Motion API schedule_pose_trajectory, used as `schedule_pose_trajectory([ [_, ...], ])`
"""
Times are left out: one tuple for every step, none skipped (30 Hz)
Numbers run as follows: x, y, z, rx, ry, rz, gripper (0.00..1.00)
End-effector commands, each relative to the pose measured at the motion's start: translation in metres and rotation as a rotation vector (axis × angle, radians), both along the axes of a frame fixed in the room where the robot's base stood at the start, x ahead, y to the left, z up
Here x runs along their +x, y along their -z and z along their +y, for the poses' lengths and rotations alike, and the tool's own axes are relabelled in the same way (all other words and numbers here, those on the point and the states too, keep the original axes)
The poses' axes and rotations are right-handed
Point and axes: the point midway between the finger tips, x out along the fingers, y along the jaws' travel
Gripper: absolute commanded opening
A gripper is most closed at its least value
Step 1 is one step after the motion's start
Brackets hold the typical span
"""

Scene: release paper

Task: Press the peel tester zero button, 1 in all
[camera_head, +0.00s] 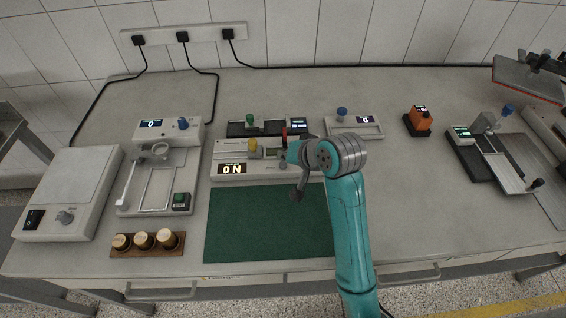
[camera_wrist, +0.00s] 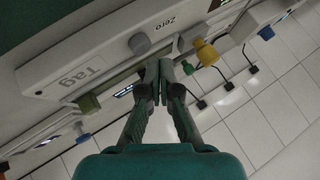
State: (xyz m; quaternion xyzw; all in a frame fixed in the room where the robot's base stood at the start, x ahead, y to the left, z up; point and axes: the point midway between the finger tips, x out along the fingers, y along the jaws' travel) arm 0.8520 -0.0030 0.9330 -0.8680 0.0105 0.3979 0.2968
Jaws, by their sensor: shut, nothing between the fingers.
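The peel tester (camera_head: 232,170) is a long pale device at the back edge of the green mat, with a display reading 0 N and a yellow knob (camera_head: 253,146). In the wrist view a round grey button (camera_wrist: 139,43) sits beside the word Zero on its panel. A greenish button (camera_wrist: 88,103) sits nearer the Tag label. My gripper (camera_wrist: 155,75) is shut and empty. Its fingertips show below the grey button in the wrist view, apart from it in the picture; I cannot tell their height above the panel. In the head view my arm hides the tester's right part.
The green mat (camera_head: 265,225) lies clear in front of the tester. A frame device (camera_head: 190,165) and a wooden block with round pieces (camera_head: 125,251) stand left. An orange device (camera_head: 418,121) stands right. Other instruments stand behind the tester and at the far right.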

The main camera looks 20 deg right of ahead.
Motion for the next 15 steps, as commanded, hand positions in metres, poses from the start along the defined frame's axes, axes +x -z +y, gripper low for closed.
schedule_pose_trajectory([
  [0.0, 0.0, 0.0, 0.0, 0.0, 0.0, 0.0],
  [0.0, 0.0, 0.0, 0.0, 0.0, 0.0, 0.0],
  [0.0, 0.0, 0.0, 0.0, 0.0, 0.0, 0.0],
  [0.0, 0.0, 0.0, 0.0, 0.0, 0.0, 0.0],
  [0.0, 0.0, 0.0, 0.0, 0.0, 0.0, 0.0],
  [0.0, -0.001, 0.0, 0.0, 0.0, 0.0, 0.0],
  [0.0, -0.002, 0.0, 0.0, 0.0, -0.001, 0.0],
  [0.0, -0.004, 0.0, 0.0, 0.001, -0.002, 0.0],
  [0.001, -0.007, 0.0, 0.001, 0.001, -0.004, 0.0],
  [0.001, -0.009, 0.0, 0.001, 0.001, -0.004, 0.0],
  [0.001, -0.012, 0.0, 0.0, 0.001, -0.002, 0.0],
  [0.001, -0.015, 0.0, 0.0, 0.001, -0.002, 0.0],
  [0.001, -0.017, 0.0, 0.0, 0.001, -0.002, 0.0],
  [0.001, -0.02, 0.0, 0.0, 0.001, -0.002, 0.0],
  [0.001, -0.024, 0.0, 0.0, 0.001, -0.002, 0.0],
])
